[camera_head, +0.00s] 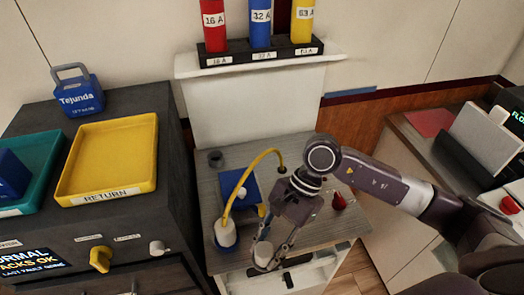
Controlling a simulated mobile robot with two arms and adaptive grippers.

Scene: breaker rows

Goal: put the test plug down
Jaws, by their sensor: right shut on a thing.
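My right gripper (272,250) reaches down over the front of the grey worktop (328,222). It is shut on a pale, short cylindrical thing (263,254), which looks like the test plug. The fingers hide part of it, and I cannot tell whether it touches the surface below. A yellow cord (250,164) arches from a white upright piece (225,233), left of the gripper, to a dark end (282,170) behind it. I cannot tell whether the cord joins the held thing. My left gripper is not in view.
A yellow RETURN tray (134,183) is on the dark cabinet at left. Red, blue and yellow columns (261,25) stand behind on a shelf.

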